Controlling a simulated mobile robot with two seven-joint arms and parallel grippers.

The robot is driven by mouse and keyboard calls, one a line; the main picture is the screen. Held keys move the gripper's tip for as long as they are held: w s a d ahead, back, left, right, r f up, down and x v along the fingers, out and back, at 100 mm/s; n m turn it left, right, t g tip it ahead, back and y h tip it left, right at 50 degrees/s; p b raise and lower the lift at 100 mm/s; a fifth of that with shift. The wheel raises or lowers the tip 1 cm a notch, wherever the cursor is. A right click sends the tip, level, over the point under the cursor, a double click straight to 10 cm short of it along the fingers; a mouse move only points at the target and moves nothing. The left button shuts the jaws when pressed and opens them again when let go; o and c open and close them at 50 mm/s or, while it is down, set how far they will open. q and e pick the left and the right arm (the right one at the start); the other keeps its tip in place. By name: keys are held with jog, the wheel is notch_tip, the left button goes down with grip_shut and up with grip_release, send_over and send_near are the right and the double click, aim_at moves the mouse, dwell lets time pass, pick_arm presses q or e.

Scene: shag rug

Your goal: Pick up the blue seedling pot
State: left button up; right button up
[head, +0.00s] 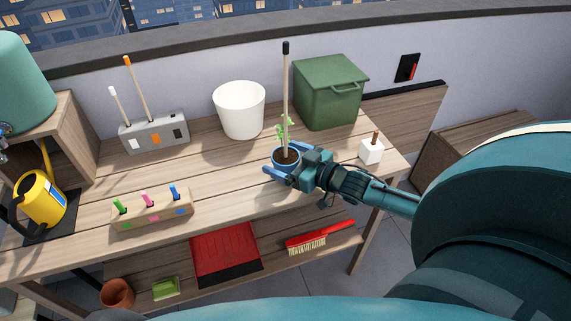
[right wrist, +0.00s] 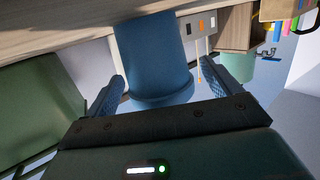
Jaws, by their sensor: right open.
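The blue seedling pot (head: 283,157) stands upright on the wooden bench, holding dark soil, a small green seedling (head: 283,127) and a tall stick with a dark top (head: 286,85). My right gripper (head: 284,165) reaches in from the right at pot height, its fingers on either side of the pot. In the right wrist view, which is turned over, the blue pot (right wrist: 155,60) sits between the two open fingers (right wrist: 157,80). A gap shows on the right finger's side; contact on the left is unclear. My left gripper is in neither view.
A white bucket (head: 239,110) and green lidded bin (head: 329,93) stand behind the pot. A small white block with a peg (head: 371,150) is right of my gripper. A wooden peg holder (head: 152,209) lies front left. Bare planks lie left of the pot.

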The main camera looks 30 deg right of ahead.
jog(key=shift+w+a, duration=0.1)
jog(key=shift+c, duration=0.5)
jog(key=c, duration=1.1)
